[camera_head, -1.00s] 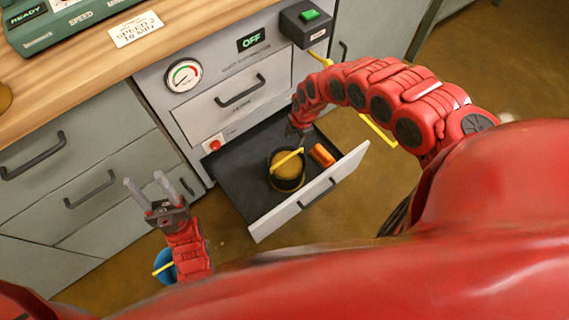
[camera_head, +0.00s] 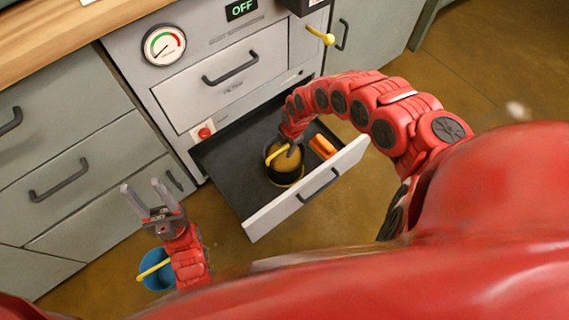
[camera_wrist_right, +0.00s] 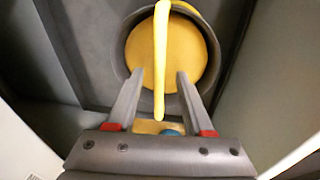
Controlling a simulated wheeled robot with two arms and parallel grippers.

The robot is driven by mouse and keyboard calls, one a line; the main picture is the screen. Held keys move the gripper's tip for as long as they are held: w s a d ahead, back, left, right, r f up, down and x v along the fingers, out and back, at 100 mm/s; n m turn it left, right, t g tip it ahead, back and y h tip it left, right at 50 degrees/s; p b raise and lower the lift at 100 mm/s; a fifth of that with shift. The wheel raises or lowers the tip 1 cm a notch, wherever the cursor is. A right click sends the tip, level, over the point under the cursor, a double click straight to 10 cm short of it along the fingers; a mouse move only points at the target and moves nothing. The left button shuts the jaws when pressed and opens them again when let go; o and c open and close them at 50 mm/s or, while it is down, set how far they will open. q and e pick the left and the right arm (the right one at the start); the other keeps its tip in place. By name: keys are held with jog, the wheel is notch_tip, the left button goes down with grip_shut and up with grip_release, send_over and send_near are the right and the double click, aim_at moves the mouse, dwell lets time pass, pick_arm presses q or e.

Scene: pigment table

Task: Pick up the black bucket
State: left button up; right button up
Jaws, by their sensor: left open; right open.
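The black bucket (camera_head: 284,178) stands in the open lower drawer (camera_head: 222,166), filled with something yellow-brown and with a yellow handle (camera_head: 277,156) across its top. In the right wrist view the bucket (camera_wrist_right: 123,42) is just ahead of my right gripper (camera_wrist_right: 160,85), and the yellow handle (camera_wrist_right: 161,50) runs between its open fingers. In the head view my right gripper (camera_head: 291,146) is over the bucket, its fingertips partly lost against it. My left gripper (camera_head: 146,190) is open and empty, left of the drawer.
An orange object (camera_head: 322,146) lies in the drawer, right of the bucket. The drawer front (camera_head: 262,222) stands out toward me. A blue bucket with a yellow handle (camera_head: 152,276) is on the floor by my left arm. A gauge (camera_head: 164,45) is on the cabinet.

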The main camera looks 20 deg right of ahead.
jog(key=shift+w+a+f, duration=0.15)
jog(key=shift+f, duration=0.65)
jog(key=shift+r, duration=0.15)
jog(key=shift+c, duration=0.5)
grip_shut()
